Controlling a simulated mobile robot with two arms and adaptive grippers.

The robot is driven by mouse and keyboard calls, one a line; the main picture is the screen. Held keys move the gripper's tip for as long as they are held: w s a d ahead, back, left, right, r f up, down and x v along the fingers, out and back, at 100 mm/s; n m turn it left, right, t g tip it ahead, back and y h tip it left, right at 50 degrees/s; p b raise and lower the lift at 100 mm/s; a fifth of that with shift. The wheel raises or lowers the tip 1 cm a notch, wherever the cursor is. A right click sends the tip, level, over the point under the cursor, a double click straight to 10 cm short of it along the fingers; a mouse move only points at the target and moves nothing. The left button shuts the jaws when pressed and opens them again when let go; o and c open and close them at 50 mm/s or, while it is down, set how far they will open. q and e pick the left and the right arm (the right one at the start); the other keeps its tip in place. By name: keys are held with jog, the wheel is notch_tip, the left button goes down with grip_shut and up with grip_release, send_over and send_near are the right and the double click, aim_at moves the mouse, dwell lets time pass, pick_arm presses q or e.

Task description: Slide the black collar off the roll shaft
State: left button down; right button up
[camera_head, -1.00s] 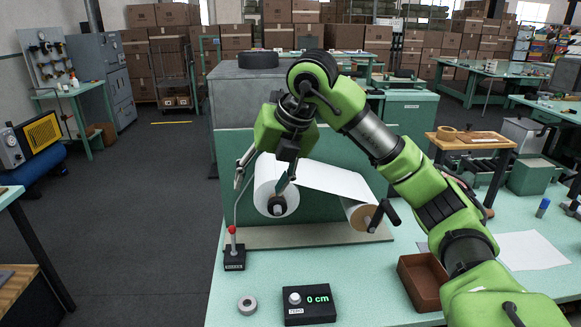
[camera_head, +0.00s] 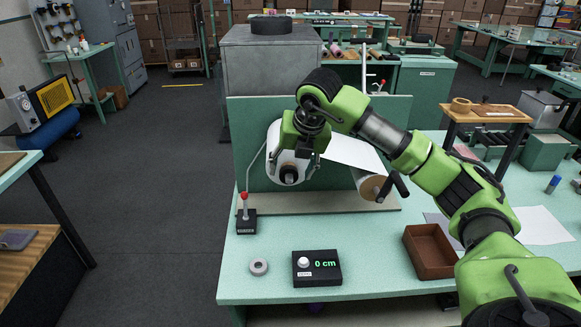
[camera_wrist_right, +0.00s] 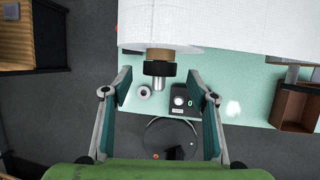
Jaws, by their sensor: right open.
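The black collar (camera_wrist_right: 160,69) sits on the roll shaft (camera_wrist_right: 159,84), in front of the brown core of the white roll (camera_wrist_right: 160,22) in the right wrist view. The shaft's end sticks out beyond the collar. My right gripper (camera_wrist_right: 159,78) is open, with one green-padded finger on each side of the collar and shaft end and a clear gap to both. In the head view the collar (camera_head: 289,175) shows at the front of the white roll (camera_head: 273,145), just below my right gripper (camera_head: 303,156). My left gripper is not in view.
A red-knobbed lever box (camera_head: 246,221), a grey tape ring (camera_head: 259,267) and a counter box reading 0 cm (camera_head: 317,268) stand on the bench. A brown open tray (camera_head: 430,252) is to the right. A crank handle (camera_head: 392,187) sits on the second roll. The front left bench top is mostly clear.

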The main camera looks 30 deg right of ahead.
jog(key=shift+x, duration=0.9)
jog(key=c, duration=1.1)
jog(key=shift+c, duration=0.4)
jog(key=shift+s+a, duration=0.15)
jog(key=shift+s, duration=0.05)
jog(key=s+a+b, duration=0.2)
jog(key=s+a, duration=0.1)
jog(key=s, duration=0.2)
jog(key=shift+s+a, duration=0.15)
jog(key=shift+s, duration=0.05)
